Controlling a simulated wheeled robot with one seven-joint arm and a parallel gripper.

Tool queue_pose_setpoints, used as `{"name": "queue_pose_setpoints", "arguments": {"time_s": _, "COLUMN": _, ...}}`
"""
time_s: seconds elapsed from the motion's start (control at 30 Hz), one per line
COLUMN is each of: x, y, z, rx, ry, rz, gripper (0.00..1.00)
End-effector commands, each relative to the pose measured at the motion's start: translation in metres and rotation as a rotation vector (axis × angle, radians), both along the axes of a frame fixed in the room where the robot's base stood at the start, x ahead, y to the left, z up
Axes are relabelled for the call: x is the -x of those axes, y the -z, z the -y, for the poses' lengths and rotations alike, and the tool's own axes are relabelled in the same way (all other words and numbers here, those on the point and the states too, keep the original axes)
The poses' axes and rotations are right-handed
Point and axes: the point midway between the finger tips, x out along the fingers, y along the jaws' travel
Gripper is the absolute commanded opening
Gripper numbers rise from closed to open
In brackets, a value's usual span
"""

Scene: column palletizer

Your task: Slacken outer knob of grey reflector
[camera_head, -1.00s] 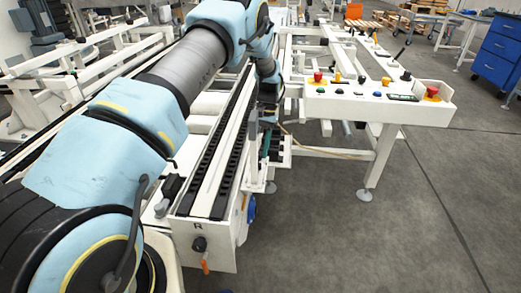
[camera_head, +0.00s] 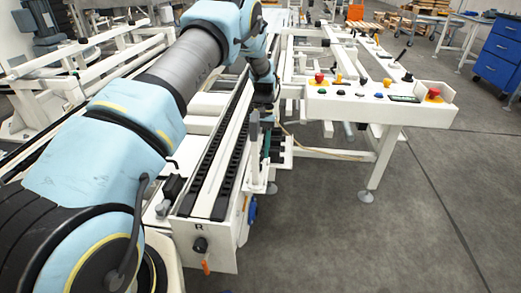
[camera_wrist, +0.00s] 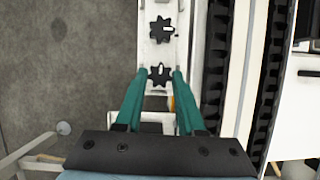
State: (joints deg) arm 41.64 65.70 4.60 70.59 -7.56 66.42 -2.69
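Two black star-shaped knobs sit on a white bracket in the wrist view: an upper knob (camera_wrist: 161,30) and a lower knob (camera_wrist: 160,74). My gripper (camera_wrist: 159,73) has its two teal fingers on either side of the lower knob, with narrow gaps visible, so it looks open around it. I cannot tell how deep the fingertips reach. In the head view a grey upright piece (camera_head: 254,130), perhaps the grey reflector, stands beside the conveyor. My gripper there is mostly hidden behind it and my arm.
The conveyor's black chain track (camera_wrist: 272,75) runs close on the right of the bracket in the wrist view. A white control panel (camera_head: 385,108) with buttons stands to the right in the head view. The floor (camera_head: 330,240) at the front right is clear.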

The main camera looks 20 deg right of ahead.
Motion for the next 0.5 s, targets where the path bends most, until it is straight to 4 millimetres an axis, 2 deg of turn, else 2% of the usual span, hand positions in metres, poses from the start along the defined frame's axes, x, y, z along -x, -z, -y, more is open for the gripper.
{"name": "queue_pose_setpoints", "arguments": {"time_s": 0.03, "x": -0.0012, "y": -0.0015, "z": 0.0017, "rx": 0.004, "ry": 0.001, "rz": 0.004, "gripper": 0.43}}
{"name": "queue_pose_setpoints", "arguments": {"time_s": 0.13, "x": -0.0009, "y": -0.0011, "z": 0.0013, "rx": 0.004, "ry": 0.001, "rz": 0.004, "gripper": 0.52}}
{"name": "queue_pose_setpoints", "arguments": {"time_s": 0.37, "x": -0.0007, "y": -0.0010, "z": 0.0007, "rx": 0.001, "ry": 0.001, "rz": 0.001, "gripper": 0.52}}
{"name": "queue_pose_setpoints", "arguments": {"time_s": 0.5, "x": -0.0040, "y": -0.0093, "z": 0.0027, "rx": 0.003, "ry": 0.001, "rz": 0.002, "gripper": 0.52}}
